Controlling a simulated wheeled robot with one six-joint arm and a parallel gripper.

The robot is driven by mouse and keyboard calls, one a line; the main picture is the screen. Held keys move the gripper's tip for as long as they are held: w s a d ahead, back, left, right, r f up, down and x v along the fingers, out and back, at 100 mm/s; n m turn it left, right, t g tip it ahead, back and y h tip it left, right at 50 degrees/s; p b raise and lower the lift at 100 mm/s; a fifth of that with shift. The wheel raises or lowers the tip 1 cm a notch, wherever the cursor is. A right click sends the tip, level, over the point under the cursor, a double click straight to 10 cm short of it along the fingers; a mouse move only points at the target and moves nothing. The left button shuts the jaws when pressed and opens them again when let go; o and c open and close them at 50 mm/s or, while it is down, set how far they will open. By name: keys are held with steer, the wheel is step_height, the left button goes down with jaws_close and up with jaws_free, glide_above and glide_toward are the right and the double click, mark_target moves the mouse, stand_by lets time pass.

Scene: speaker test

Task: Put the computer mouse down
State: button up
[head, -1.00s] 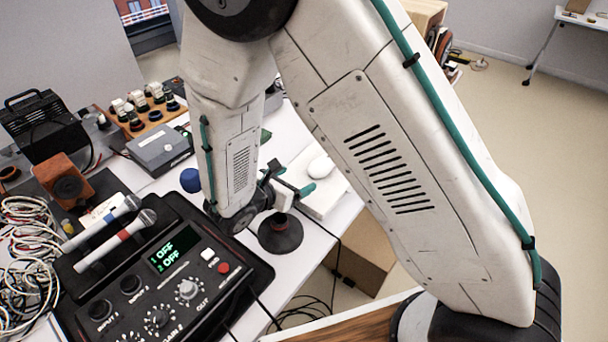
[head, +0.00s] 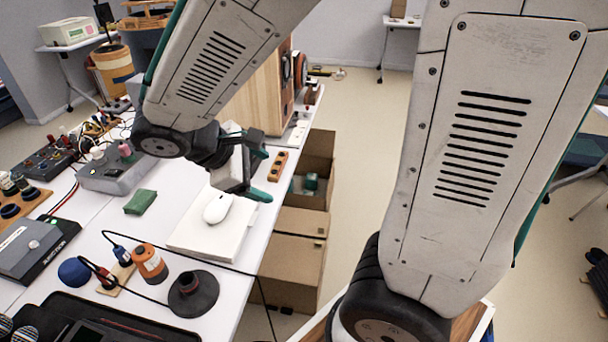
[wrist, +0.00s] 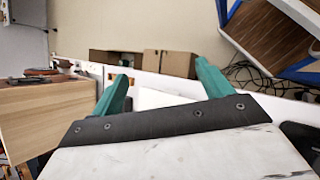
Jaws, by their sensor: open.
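The white computer mouse (head: 217,208) lies on a flat white slab (head: 185,235) near the table's right edge in the head view. My gripper (head: 260,168) is beyond the mouse and to its right, apart from it, over the table's edge. Its teal fingers are spread, with no mouse between them. In the wrist view my gripper (wrist: 160,75) also shows its two teal fingers apart. The mouse cannot be made out there. A plain white surface shows between the fingers, and I cannot tell what it is.
A black cone-shaped speaker part (head: 193,292), an orange jar (head: 150,262) and a green block (head: 140,202) are near the slab. A wooden cabinet (head: 250,85) stands behind my gripper. Cardboard boxes (head: 292,258) are on the floor right of the table (head: 100,222). Thin cables cross the tabletop.

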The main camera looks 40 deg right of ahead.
steer(key=s+r+m+t+y, duration=0.1)
steer(key=s+r+m+y, duration=0.2)
steer(key=s+m+y, duration=0.1)
steer(key=s+r+m+t+y, duration=0.1)
steer(key=s+r+m+y, duration=0.3)
steer(key=s, duration=0.5)
steer(key=shift+s+a+r+m, duration=0.15)
steer(key=shift+a+r+m, duration=0.1)
steer(key=shift+m, duration=0.65)
